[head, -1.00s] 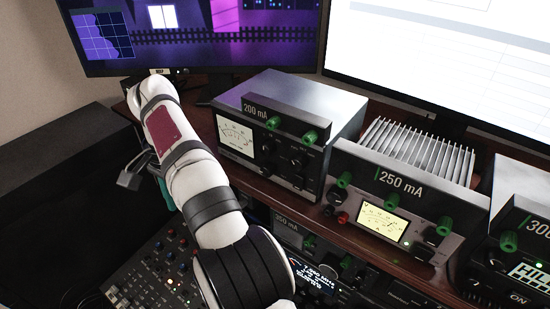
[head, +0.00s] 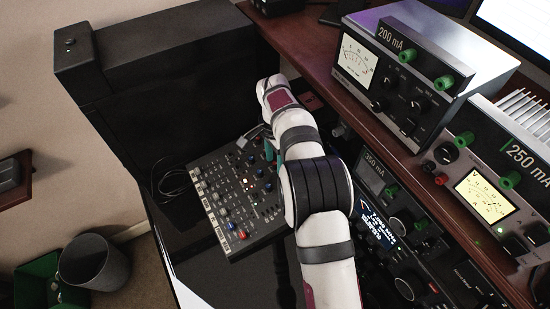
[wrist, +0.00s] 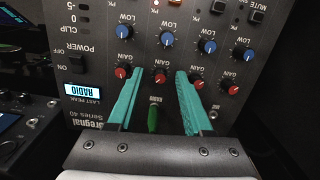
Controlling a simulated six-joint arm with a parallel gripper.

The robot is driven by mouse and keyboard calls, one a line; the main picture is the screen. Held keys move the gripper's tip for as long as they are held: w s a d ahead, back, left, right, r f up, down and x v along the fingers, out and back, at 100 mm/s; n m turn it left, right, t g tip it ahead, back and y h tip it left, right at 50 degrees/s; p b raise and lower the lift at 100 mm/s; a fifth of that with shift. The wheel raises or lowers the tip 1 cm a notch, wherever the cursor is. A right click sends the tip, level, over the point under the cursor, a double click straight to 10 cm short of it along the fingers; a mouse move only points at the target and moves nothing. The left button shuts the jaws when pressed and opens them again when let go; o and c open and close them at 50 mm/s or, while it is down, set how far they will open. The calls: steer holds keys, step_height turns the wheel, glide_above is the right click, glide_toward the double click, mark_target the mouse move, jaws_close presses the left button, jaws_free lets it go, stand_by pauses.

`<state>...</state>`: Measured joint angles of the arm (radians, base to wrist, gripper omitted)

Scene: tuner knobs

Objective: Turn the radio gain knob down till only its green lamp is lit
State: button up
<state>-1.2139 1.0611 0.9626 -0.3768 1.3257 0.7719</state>
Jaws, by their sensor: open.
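The mixer panel (wrist: 95,45) fills most of the wrist view, with a row of red gain knobs. The radio gain knob (wrist: 160,78) is red and sits above the RADIO label. My gripper (wrist: 160,74) is open, with one teal finger on each side of that knob; I cannot tell whether they touch it. A small reddish lamp (wrist: 155,3) appears lit at the top edge of the wrist view; I cannot make out a lit green lamp there. In the head view, the mixer (head: 210,205) lies left of my arm, and the teal fingers (head: 268,150) are partly hidden.
A blue knob (wrist: 166,38) stands above the radio gain knob, with neighbouring red knobs (wrist: 196,82) on its right. A green piece (wrist: 153,119) shows below the RADIO label. Radio units (head: 385,200) stand right of my arm. A black box (head: 170,85) is behind the mixer.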

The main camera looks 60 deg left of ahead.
jaws_close()
stand_by(0.5)
steer(key=n, duration=0.4)
steer(key=shift+n+h, duration=0.3)
steer(key=shift+n, duration=2)
steer(key=shift+s, duration=0.1)
jaws_free()
steer(key=shift+a, duration=0.1)
